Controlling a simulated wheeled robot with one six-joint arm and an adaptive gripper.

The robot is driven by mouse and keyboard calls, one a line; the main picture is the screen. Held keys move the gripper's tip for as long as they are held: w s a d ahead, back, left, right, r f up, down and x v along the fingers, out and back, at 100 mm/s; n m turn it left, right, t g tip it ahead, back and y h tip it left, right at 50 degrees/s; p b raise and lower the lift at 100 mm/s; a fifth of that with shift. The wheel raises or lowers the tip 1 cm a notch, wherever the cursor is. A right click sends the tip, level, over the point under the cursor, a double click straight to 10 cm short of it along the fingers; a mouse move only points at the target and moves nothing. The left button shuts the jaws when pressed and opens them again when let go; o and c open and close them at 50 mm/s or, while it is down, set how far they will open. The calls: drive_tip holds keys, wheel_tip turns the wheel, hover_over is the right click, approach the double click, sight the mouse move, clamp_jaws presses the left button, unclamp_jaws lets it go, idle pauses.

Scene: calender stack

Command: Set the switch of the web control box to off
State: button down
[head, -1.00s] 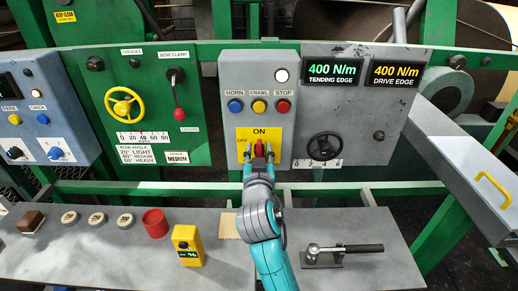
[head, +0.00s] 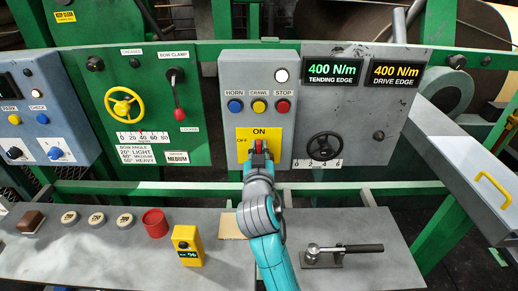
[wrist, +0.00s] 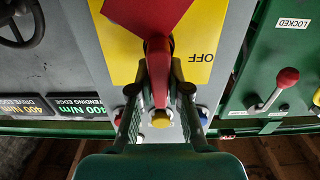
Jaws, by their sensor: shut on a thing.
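The web control box (head: 235,70) is a grey panel with a lamp, three buttons and a yellow plate (head: 274,149). The plate reads ON at the top and OFF at its left. The red switch (head: 259,145) sits in the middle of the plate, under ON. My gripper (head: 258,158) is at the switch, shut on its red handle. In the wrist view, which is upside down, the red switch (wrist: 148,14) runs down between the fingers of my gripper (wrist: 159,75). The OFF label (wrist: 203,57) is clear to the right there. My fingers partly hide the switch.
Blue, yellow and red buttons (head: 259,107) sit just above the plate. A black handwheel (head: 324,147) is close to the right and a green panel (head: 145,75) to the left. A grey shelf (head: 115,262) below holds a yellow device (head: 187,245) and a red cup (head: 155,223).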

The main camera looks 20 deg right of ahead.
drive_tip(key=shift+w+a+f+n, duration=0.15)
drive_tip(key=shift+a+f+n, duration=0.3)
drive_tip(key=shift+n, duration=2.5)
drive_tip(key=shift+w+a+f+n, duration=0.1)
drive_tip(key=shift+a+f+n, duration=0.3)
drive_tip(key=shift+n, duration=2.6)
drive_tip(key=shift+w+a+f+n, duration=0.15)
drive_tip(key=shift+a+f+n, duration=0.3)
drive_tip(key=shift+n, duration=2.5)
drive_tip(key=c, duration=1.1)
unclamp_jaws()
